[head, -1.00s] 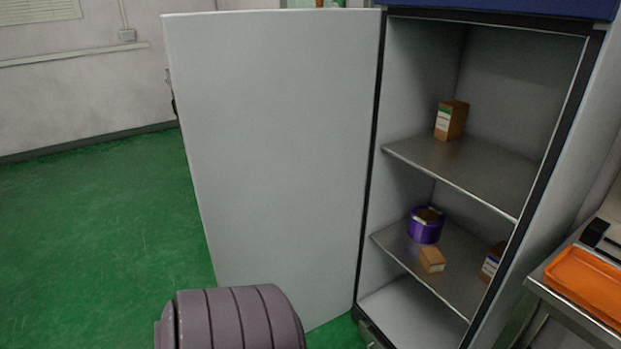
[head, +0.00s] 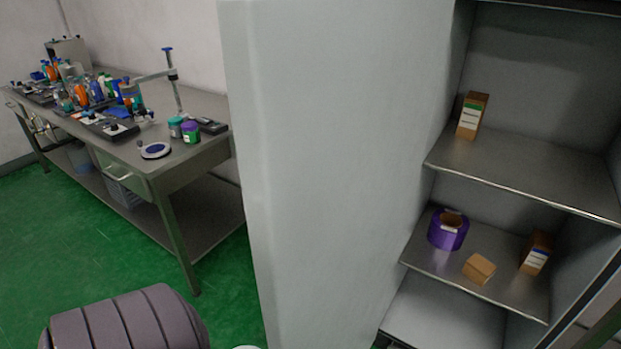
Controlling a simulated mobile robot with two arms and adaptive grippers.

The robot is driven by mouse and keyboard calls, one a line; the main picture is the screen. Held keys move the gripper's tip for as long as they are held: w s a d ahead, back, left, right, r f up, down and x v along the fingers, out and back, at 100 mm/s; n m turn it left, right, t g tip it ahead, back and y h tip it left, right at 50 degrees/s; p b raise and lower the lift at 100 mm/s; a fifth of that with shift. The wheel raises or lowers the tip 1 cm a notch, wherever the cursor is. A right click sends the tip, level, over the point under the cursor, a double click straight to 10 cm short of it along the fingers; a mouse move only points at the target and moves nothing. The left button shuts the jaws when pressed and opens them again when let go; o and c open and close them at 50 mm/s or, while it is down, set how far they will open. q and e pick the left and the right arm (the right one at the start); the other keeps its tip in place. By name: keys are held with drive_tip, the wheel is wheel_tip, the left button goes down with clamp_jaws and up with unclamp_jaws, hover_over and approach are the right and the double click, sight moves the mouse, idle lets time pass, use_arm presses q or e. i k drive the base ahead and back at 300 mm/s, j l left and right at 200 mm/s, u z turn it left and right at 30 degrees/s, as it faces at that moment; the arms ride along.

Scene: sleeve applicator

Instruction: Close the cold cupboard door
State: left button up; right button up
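The cold cupboard door (head: 340,170) stands open as a tall, plain pale-grey panel in the middle of the head view. Its free edge (head: 248,180) is on the left, and its hinge side meets the cupboard on the right. The cold cupboard (head: 545,90) is open to view, with metal shelves inside. Its upper shelf (head: 540,178) holds a brown box (head: 472,115) with a green and white label. Its lower shelf (head: 440,262) holds a purple round container (head: 448,230) and two brown boxes. Neither gripper is in view.
A grey workbench (head: 185,160) with bottles, small devices and a stand stands behind the door on the left. Green floor (head: 90,235) lies clear in front of it. A ribbed grey-purple part of my arm shows at the bottom left.

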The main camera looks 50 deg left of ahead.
sight(331, 102)
drive_tip(key=k+j, duration=0.1)
drive_tip(key=j, duration=0.3)
drive_tip(key=k+j, duration=0.15)
drive_tip(key=j, duration=0.3)
drive_tip(key=k+j, duration=0.1)
drive_tip(key=j, duration=0.3)
drive_tip(key=k+j, duration=0.15)
drive_tip(key=j, duration=0.3)
